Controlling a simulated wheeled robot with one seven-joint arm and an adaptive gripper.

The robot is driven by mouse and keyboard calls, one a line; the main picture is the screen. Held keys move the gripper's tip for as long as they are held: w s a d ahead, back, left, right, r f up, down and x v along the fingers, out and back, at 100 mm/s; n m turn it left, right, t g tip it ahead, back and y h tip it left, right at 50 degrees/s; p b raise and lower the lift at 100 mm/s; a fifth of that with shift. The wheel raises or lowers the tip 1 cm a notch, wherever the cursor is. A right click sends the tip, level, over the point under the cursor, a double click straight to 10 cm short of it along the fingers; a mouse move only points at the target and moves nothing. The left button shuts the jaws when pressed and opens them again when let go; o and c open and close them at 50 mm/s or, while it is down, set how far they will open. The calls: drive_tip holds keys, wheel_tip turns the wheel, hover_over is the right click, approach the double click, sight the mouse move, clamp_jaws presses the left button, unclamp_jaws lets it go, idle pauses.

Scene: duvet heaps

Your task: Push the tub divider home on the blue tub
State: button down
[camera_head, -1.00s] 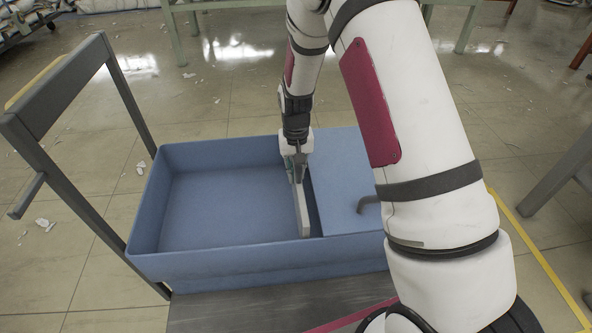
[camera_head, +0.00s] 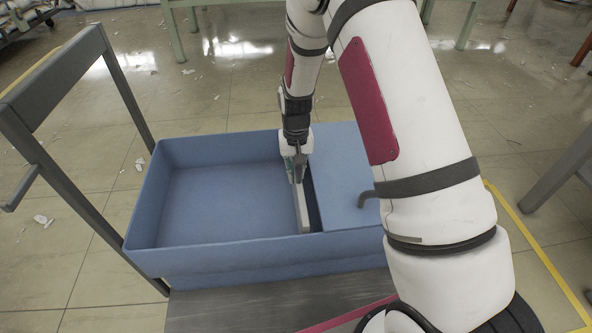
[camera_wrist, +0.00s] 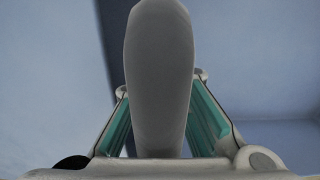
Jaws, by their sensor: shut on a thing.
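The blue tub (camera_head: 240,256) sits in front of me, its left compartment open and empty.
A flat blue panel (camera_head: 341,170) covers the tub's right part, with a dark bent hook (camera_head: 362,198) near its edge. The tub rests on a cart with a grey handle frame (camera_head: 50,75). My arm hides the tub's right end. Pale scraps (camera_head: 40,219) lie on the floor.

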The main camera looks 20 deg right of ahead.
drive_tip(key=shift+f+b, duration=1.25)
drive_tip(key=shift+f, duration=0.75)
drive_tip(key=c, duration=1.5)
unclamp_jaws()
drive_tip(key=shift+r, duration=0.15)
wheel_tip(320, 180, up, 11)
drive_tip(key=shift+f, duration=0.15)
drive_tip(key=shift+r, duration=0.55)
